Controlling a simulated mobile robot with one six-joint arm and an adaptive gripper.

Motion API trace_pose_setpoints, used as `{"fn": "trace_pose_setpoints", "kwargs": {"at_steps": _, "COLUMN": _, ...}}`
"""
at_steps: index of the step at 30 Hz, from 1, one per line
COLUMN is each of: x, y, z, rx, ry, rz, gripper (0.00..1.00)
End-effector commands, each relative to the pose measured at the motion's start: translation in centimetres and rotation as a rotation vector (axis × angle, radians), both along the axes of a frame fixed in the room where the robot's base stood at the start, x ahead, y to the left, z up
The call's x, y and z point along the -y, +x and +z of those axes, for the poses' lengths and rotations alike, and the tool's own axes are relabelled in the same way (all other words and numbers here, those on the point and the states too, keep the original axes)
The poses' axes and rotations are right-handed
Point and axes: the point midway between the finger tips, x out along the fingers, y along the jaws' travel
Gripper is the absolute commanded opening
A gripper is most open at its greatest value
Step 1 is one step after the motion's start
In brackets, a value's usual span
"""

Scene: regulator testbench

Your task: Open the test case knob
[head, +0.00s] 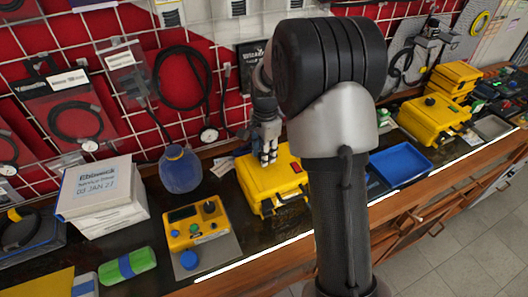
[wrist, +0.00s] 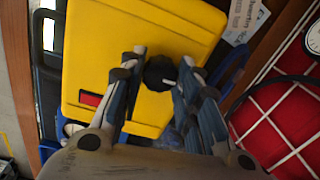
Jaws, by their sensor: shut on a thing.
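The yellow test case (head: 262,186) stands closed on the bench, with a red switch (head: 297,168) on its top. The case fills the middle of the wrist view (wrist: 140,40). Its black round knob (wrist: 160,72) with a white mark sits near the case's edge, between my fingers. My gripper (wrist: 164,58) is shut on the knob, one finger on each side. In the head view my gripper (head: 268,155) points down onto the case's top, and the knob is hidden behind the fingers there.
A yellow device (head: 195,222) with dials lies left of the case, and a blue jar (head: 180,170) stands behind it. A blue tray (head: 400,165) and another yellow case (head: 434,118) are to the right. A red wall with a white grid rises close behind.

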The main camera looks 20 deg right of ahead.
Motion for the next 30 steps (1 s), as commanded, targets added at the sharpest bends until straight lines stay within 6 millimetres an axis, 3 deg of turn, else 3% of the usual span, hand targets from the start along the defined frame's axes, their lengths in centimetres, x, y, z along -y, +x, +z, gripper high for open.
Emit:
{"fn": "trace_pose_setpoints", "kwargs": {"at_steps": 6, "x": 0.0, "y": 0.0, "z": 0.01, "rx": 0.0, "ry": 0.0, "rz": 0.0, "gripper": 0.07}}
{"fn": "trace_pose_setpoints", "kwargs": {"at_steps": 17, "x": 0.03, "y": -0.02, "z": 0.13, "rx": 0.0, "ry": 0.0, "rz": 0.072, "gripper": 0.06}}
{"fn": "trace_pose_setpoints", "kwargs": {"at_steps": 30, "x": 0.08, "y": -0.06, "z": 0.22, "rx": -0.001, "ry": 0.001, "rz": 0.43, "gripper": 0.06}}
